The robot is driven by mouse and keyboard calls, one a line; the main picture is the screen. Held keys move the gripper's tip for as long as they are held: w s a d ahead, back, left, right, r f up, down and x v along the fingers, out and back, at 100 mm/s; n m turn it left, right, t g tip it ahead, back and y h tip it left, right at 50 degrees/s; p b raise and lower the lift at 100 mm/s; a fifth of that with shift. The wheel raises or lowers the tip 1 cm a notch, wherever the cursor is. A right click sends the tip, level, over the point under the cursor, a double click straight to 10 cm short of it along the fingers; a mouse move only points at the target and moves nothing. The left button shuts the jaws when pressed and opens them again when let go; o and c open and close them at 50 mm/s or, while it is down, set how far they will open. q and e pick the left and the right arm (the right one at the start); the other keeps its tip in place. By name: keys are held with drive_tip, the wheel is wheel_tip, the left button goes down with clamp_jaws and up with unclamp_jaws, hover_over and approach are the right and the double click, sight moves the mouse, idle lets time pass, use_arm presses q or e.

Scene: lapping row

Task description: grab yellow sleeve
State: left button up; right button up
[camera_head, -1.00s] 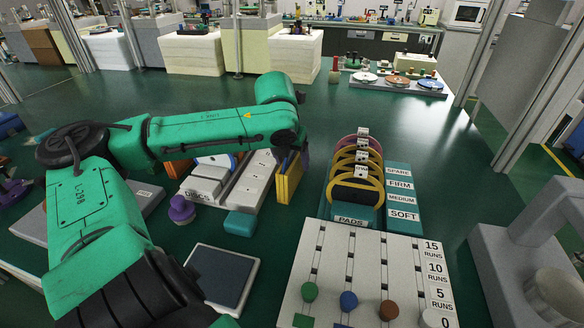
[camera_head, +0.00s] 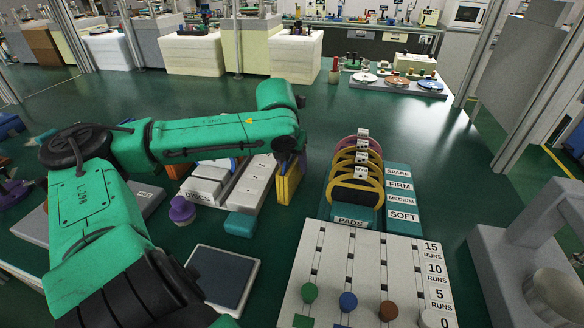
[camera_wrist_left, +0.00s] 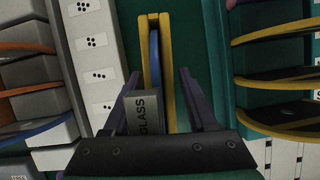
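The yellow sleeve (camera_head: 287,186) stands upright at the right end of the white disc rack in the head view. In the left wrist view the yellow sleeve (camera_wrist_left: 169,62) is a narrow U-shape with a blue disc edge (camera_wrist_left: 154,55) inside it. A grey block marked GLASS (camera_wrist_left: 148,113) sits at its near end. My left gripper (camera_wrist_left: 159,73) is open, its two dark purple fingers on either side of the sleeve with gaps visible. In the head view my arm hides most of this gripper. My right gripper is not in view.
The white disc rack (camera_head: 254,185) is left of the sleeve. Right of it, several ring-shaped pads stand in a teal PADS holder (camera_head: 352,222). A purple knob (camera_head: 182,210), a teal block (camera_head: 240,224) and a white peg board (camera_head: 335,262) lie nearer. Bare green table separates rack and pads.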

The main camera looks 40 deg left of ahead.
use_arm(q)
clamp_jaws()
